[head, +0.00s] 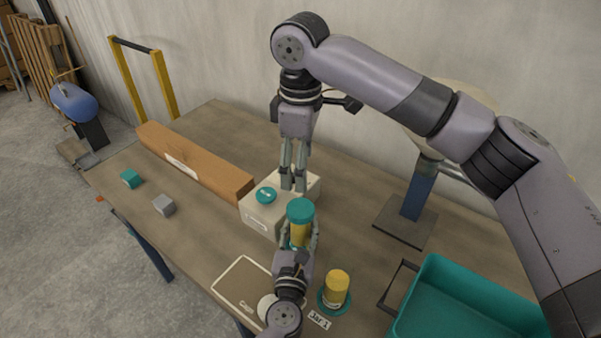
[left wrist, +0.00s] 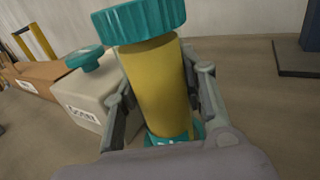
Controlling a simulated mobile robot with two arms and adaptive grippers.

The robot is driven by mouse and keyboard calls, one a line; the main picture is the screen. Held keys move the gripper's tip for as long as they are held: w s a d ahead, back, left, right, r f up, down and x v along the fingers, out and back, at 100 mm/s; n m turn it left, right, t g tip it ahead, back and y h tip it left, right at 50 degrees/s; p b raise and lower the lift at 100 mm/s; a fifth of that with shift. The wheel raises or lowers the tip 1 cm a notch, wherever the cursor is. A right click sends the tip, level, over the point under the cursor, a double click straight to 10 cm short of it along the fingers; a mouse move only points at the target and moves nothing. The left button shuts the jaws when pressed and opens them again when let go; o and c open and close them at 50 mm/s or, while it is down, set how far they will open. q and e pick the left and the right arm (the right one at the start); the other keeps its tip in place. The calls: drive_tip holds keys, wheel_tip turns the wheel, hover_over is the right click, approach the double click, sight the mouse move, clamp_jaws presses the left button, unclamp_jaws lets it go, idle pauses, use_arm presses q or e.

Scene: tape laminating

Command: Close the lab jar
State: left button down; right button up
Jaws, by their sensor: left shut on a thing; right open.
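A yellow jar (head: 299,234) with a wide teal lid (head: 300,210) on top is between the fingers of my left gripper (head: 299,245), which is shut on it. In the left wrist view the jar (left wrist: 158,88) looks roughly upright, with the teal lid (left wrist: 140,20) over its mouth and teal at its base. I cannot tell whether the lid is fully seated. My right gripper (head: 293,186) is open and points down, just behind the lid in the head view. Its fingertips are partly hidden near the pale box.
The pale box (head: 262,218) bears another teal lid (head: 265,195). A lidless yellow jar (head: 337,284) stands on a teal base beside a "Jar 1" label (head: 319,320). A teal bin (head: 455,300) is at right, a long brown box (head: 195,163) at left.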

use_arm(q)
drive_tip(key=c, duration=0.9)
unclamp_jaws()
drive_tip(key=s, duration=0.4)
drive_tip(key=s+a, duration=0.1)
drive_tip(key=s, duration=0.7)
drive_tip(key=shift+a, duration=0.25)
